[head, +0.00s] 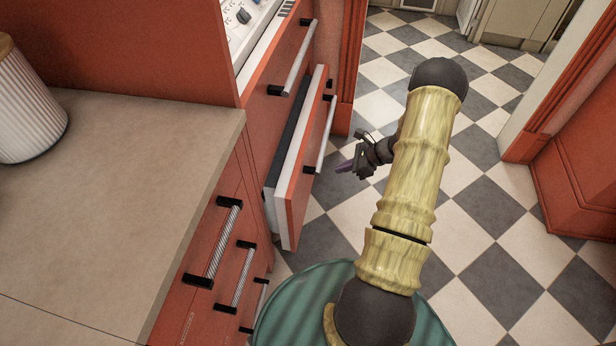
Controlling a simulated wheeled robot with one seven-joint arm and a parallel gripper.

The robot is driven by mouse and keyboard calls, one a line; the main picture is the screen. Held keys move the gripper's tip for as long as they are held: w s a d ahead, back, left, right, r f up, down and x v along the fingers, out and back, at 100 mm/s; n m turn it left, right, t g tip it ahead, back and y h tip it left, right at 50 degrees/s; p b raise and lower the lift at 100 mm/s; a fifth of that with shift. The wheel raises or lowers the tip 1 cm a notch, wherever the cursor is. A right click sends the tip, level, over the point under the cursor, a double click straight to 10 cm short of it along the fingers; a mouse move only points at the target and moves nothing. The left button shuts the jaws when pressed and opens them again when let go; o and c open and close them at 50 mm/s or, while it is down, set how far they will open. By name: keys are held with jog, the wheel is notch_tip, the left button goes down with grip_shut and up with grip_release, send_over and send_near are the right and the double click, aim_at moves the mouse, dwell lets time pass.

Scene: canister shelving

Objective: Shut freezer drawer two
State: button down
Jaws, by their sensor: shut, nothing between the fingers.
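A red-fronted drawer (296,187) with a white inner edge stands partly pulled out of the red cabinet. It has a vertical-looking silver bar handle (326,133) with black mounts. Which number this drawer bears cannot be read. Above it, another red front (270,97) with a silver handle (300,58) sits further in. My gripper (344,168) is shut and empty, just to the right of the open drawer's front, over the floor. It appears apart from the drawer, though the exact gap is hard to tell. The inside of the drawer is mostly hidden.
A beige countertop (120,190) with a white ribbed canister (24,105) lies at left. Red drawers with silver handles (224,243) sit below it, closed. A red cabinet (590,190) stands at right. The checkered floor (485,215) between is clear.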

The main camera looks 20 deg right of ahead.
jog(key=b, duration=0.2)
send_near(299, 178)
jog(key=x, duration=0.5)
jog(key=shift+d+f, duration=0.2)
jog(key=shift+f, duration=0.35)
jog(key=shift+w+a, duration=0.25)
jog(key=shift+a, duration=0.15)
